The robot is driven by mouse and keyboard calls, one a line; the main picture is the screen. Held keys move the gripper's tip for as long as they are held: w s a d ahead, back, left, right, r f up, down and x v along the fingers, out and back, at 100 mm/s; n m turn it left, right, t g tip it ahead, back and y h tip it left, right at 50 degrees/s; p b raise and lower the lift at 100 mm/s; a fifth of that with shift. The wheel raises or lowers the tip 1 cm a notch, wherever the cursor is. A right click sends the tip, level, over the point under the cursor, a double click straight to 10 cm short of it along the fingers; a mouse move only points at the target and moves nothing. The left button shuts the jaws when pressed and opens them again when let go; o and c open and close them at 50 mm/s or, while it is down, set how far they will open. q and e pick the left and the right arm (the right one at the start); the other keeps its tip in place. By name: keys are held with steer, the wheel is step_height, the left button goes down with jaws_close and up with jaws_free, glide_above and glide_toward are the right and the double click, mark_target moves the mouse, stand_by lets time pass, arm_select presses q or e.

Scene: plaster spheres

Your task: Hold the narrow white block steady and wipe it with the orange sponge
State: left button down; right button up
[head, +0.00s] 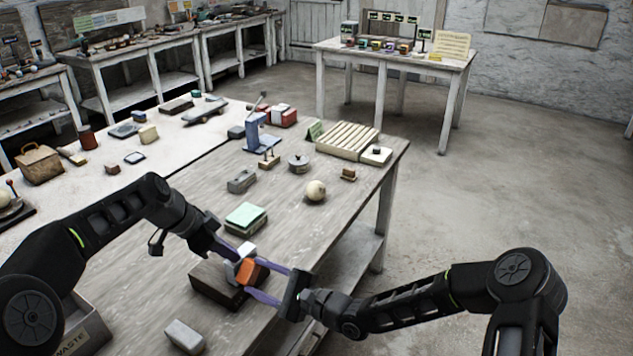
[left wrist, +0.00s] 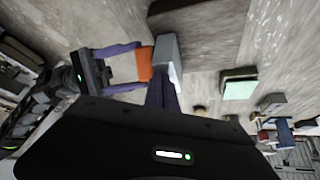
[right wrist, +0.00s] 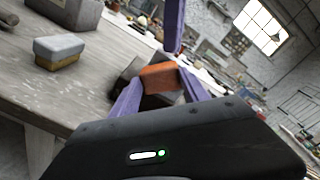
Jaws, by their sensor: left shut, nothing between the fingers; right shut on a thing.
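The narrow white block (head: 246,249) stands upright at the dark brown block (head: 213,283) near the table's front; its grey-white face shows in the left wrist view (left wrist: 167,53). My left gripper (head: 232,252) is shut and empty, its fingertips close beside the white block; whether they touch it I cannot tell. My right gripper (head: 262,281) is shut on the orange sponge (head: 252,271), with one finger on either side. The sponge (left wrist: 146,64) appears against the white block's side. In the right wrist view the sponge (right wrist: 158,77) hides most of what lies behind it.
A pale block (head: 185,336) lies near the front edge. A green-topped block (head: 246,217) is behind the work, with a cream ball (head: 315,191) farther right. A waste bin (head: 82,333) is at lower left.

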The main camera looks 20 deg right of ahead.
arm_select(q)
steer(key=shift+f, duration=0.1)
arm_select(e)
steer(key=shift+w+d+r, duration=0.4)
steer(key=shift+w+r, duration=0.05)
steer(key=shift+r, duration=0.2)
steer(key=shift+s+f, duration=0.65)
steer(key=shift+s, duration=0.3)
arm_select(q)
steer(key=shift+s, duration=0.1)
arm_select(e)
steer(key=shift+v, duration=1.25)
steer(key=shift+f, duration=0.1)
